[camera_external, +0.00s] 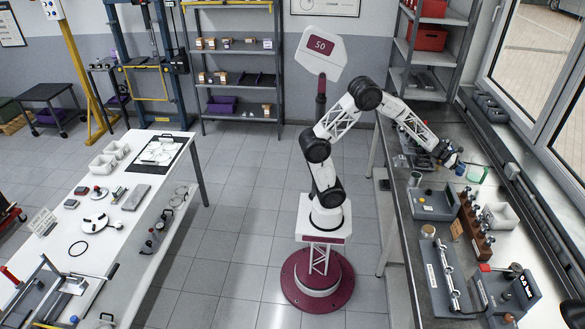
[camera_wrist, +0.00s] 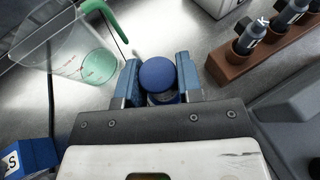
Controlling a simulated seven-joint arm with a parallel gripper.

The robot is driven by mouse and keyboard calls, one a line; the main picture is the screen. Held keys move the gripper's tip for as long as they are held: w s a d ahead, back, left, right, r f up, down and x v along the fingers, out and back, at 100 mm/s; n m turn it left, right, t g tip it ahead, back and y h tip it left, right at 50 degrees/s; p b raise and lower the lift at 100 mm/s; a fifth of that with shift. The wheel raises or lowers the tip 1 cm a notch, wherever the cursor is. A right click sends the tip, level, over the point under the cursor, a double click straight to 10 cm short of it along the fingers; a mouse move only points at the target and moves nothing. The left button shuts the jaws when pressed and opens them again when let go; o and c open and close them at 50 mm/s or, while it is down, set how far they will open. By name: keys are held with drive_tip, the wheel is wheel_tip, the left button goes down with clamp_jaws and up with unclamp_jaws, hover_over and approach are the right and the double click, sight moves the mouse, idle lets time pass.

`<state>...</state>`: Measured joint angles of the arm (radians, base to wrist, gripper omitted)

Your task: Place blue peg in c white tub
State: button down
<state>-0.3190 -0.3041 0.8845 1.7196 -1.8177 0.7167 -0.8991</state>
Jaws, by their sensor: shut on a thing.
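The blue peg (camera_wrist: 158,74) shows its round blue top between the two fingers of my gripper (camera_wrist: 159,84) in the wrist view. My gripper is shut on it; the peg's lower part is mostly hidden by the gripper body. In the external view my gripper (camera_external: 452,160) is over the right bench, and the peg is too small to make out there. A white tub (camera_external: 501,214) stands on the right bench. I cannot read a letter on any tub.
A clear jug (camera_wrist: 62,50) with a green handle stands close to the left of my gripper in the wrist view. A brown rack (camera_wrist: 233,68) of dark bottles or pegs is at upper right. A grey device (camera_external: 433,204) sits on the bench.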

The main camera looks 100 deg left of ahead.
drive_tip(key=w+d+r+n+y, duration=0.1)
drive_tip(key=w+d+n+y, duration=0.1)
drive_tip(key=w+d, duration=0.3)
drive_tip(key=w+d+r+n+t+y, duration=0.1)
drive_tip(key=w+d+r+n+y, duration=0.1)
drive_tip(key=w+d, duration=0.4)
drive_tip(key=shift+w+d+n+y, duration=0.2)
drive_tip(key=shift+d+n+y, duration=0.3)
drive_tip(key=shift+d+y, duration=0.35)
drive_tip(key=shift+r, duration=0.2)
idle(0.8)
